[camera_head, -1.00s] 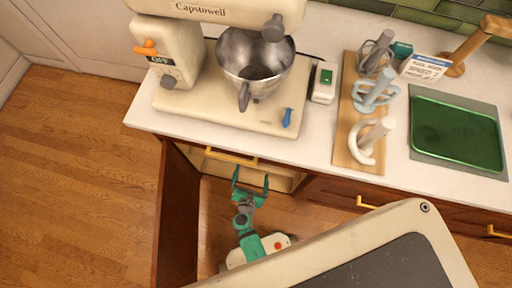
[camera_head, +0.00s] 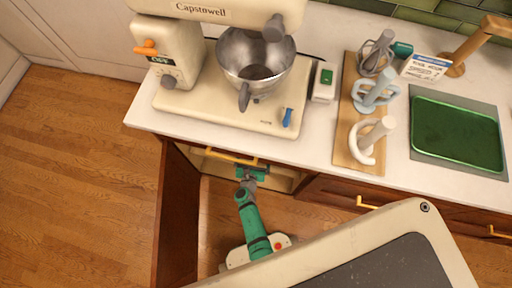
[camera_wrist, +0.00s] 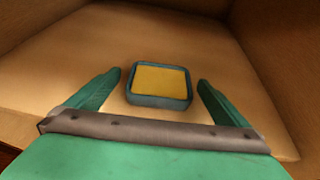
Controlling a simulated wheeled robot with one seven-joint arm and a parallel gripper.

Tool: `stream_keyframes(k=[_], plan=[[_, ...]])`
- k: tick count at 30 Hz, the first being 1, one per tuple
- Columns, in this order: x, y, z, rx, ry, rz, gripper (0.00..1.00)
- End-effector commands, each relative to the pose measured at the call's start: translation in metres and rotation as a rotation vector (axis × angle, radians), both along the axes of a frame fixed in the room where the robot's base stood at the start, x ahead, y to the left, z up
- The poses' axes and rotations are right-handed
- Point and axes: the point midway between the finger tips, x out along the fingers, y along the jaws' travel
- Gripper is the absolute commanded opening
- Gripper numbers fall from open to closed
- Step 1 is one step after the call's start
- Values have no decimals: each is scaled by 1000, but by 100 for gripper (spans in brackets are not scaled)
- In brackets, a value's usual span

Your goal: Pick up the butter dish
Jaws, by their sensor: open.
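The butter dish (camera_wrist: 159,101) is a small blue-grey rectangular dish with a yellow top face. In the wrist view it sits on the light wooden floor of a cabinet compartment, ahead of my gripper (camera_wrist: 160,90). My gripper is open, with one green finger to the left of the dish and one to the right. Neither finger visibly touches it. In the head view my gripper (camera_head: 252,172) is at the opening of the cabinet under the counter. The dish is hidden there.
Cabinet walls (camera_wrist: 285,55) rise at the sides and back of the compartment. An open brown cabinet door (camera_head: 174,220) stands left of my arm. The counter (camera_head: 318,140) lies above, with a mixer (camera_head: 180,60), a wooden board with hooks (camera_head: 343,150) and a green tray (camera_head: 455,133).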

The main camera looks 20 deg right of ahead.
Motion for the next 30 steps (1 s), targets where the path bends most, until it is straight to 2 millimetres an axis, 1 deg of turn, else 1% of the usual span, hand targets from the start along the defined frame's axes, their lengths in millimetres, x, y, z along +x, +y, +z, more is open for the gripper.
stream_keyframes(k=[1, 5, 14, 15, 16, 22, 30], plan=[[6, -5, -3, -1, 0, -2, 100], [16, -10, -7, -1, 0, 0, 100], [19, -12, -9, 1, 0, 0, 100], [19, -12, -10, 1, 0, 0, 98], [19, -12, -10, 1, 0, 0, 90], [19, -12, -9, 1, 0, 0, 43], [20, -12, -8, -1, -2, -1, 42]])
